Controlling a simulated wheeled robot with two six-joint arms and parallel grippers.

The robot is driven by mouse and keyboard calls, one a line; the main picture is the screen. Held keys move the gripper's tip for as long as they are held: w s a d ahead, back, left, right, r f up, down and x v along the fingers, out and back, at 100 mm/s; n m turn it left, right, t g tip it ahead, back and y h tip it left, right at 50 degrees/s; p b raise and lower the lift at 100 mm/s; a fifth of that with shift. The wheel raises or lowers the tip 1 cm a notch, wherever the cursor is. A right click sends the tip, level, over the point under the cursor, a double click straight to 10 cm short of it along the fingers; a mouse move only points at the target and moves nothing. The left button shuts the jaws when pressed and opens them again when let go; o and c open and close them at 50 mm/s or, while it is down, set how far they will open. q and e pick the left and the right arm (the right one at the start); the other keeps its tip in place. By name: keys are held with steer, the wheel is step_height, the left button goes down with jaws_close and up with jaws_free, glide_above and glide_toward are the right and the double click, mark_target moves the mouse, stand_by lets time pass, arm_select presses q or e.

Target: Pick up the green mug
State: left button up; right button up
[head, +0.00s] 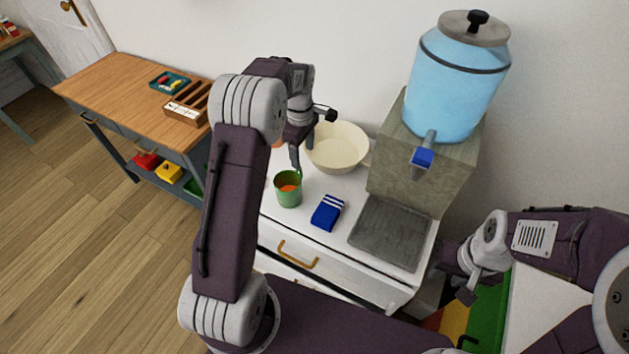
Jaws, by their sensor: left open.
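The green mug (289,194) stands upright on the white cabinet top, near its left front edge. Something orange shows inside it. My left gripper (297,160) is open and points down just above and behind the mug's rim. One finger comes close to the rim; I cannot tell whether it touches. My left arm hides the area left of the mug. My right gripper (463,285) hangs at the lower right, away from the mug, and its jaws are too unclear to judge.
A blue folded cloth (327,212) lies right of the mug. A cream bowl (337,148) stands behind it. A blue water dispenser (456,85) on a stone block (415,165) stands to the right, with a grey drip tray (391,233) in front. A wooden table (115,85) is at left.

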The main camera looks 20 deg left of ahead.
mark_target(299, 178)
arm_select(q)
steer(key=f, duration=0.1)
steer(key=s+a+f, duration=0.1)
steer(key=f, duration=0.3)
steer(key=shift+s+a+f, duration=0.15)
steer(key=shift+s+a, duration=0.05)
steer(key=shift+s, duration=0.2)
steer(key=shift+w+f, duration=0.1)
steer(key=shift+f, duration=0.15)
steer(key=shift+a, duration=0.1)
steer(key=f, duration=0.5)
steer(key=shift+d+f, duration=0.1)
steer(key=shift+d, duration=0.2)
steer(key=shift+c, duration=0.6)
jaws_close()
